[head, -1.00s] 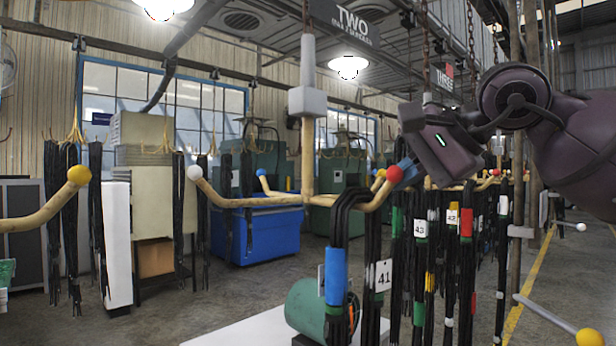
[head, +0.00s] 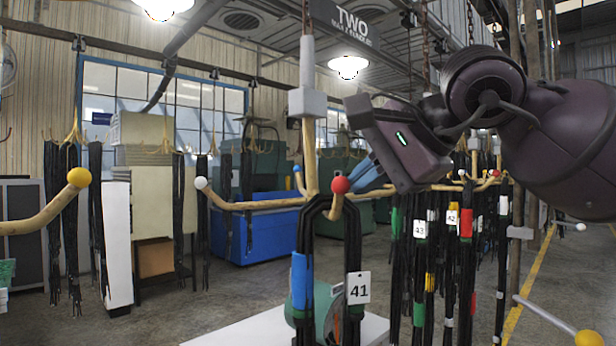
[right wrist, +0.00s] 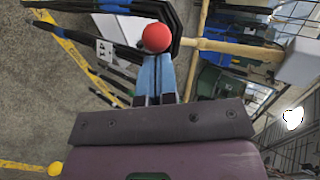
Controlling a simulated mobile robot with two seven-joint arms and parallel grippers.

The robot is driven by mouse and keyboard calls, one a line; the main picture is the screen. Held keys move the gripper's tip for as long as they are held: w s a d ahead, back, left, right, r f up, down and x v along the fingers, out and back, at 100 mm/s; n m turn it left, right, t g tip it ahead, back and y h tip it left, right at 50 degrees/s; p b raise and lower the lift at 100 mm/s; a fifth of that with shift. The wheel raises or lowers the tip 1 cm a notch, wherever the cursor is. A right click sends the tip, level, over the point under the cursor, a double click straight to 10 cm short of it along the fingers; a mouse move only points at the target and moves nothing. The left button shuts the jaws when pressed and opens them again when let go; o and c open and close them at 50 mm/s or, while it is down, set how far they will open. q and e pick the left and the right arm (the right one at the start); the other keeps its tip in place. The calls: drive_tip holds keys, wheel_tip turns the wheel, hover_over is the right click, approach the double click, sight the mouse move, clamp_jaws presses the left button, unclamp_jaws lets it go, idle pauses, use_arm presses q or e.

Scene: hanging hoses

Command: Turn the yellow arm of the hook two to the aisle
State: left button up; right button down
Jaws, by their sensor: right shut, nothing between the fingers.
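Hook two hangs under the TWO sign (head: 352,22), with a wooden post (head: 309,155) and several arms. One arm ends in a white ball (head: 201,183) at left, one in a blue ball (head: 297,168) behind, one in a red ball (head: 340,185) at front right. I cannot make out a yellow-tipped arm on this hook. My right gripper (head: 364,178) is shut and empty, its blue fingertips right beside the red ball. In the right wrist view the fingers (right wrist: 155,75) point at the red ball (right wrist: 156,38); contact is unclear. My left gripper is out of view.
Black hoses with a 41 tag (head: 358,288) hang on the red-tipped arm. A yellow-balled wooden arm (head: 40,217) enters from the left edge. A yellow-tipped grey rod (head: 589,338) is at lower right. More tagged hoses (head: 466,250) hang at right.

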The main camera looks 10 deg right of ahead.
sight(343, 180)
drive_tip(key=shift+s+a, duration=0.15)
drive_tip(key=shift+a, duration=0.65)
drive_tip(key=shift+s+a, duration=0.15)
drive_tip(key=shift+a, duration=0.65)
drive_tip(key=shift+w+a+b, duration=0.7)
drive_tip(key=shift+w+a, duration=0.25)
drive_tip(key=shift+a, duration=4.25)
drive_tip(key=shift+d+r+p, duration=2.15)
drive_tip(key=shift+r+p, duration=0.15)
drive_tip(key=shift+r, duration=2.2)
drive_tip(key=s+d+b, duration=0.4)
drive_tip(key=s+d, duration=0.3)
drive_tip(key=s, duration=0.3)
drive_tip(key=shift+d, duration=0.2)
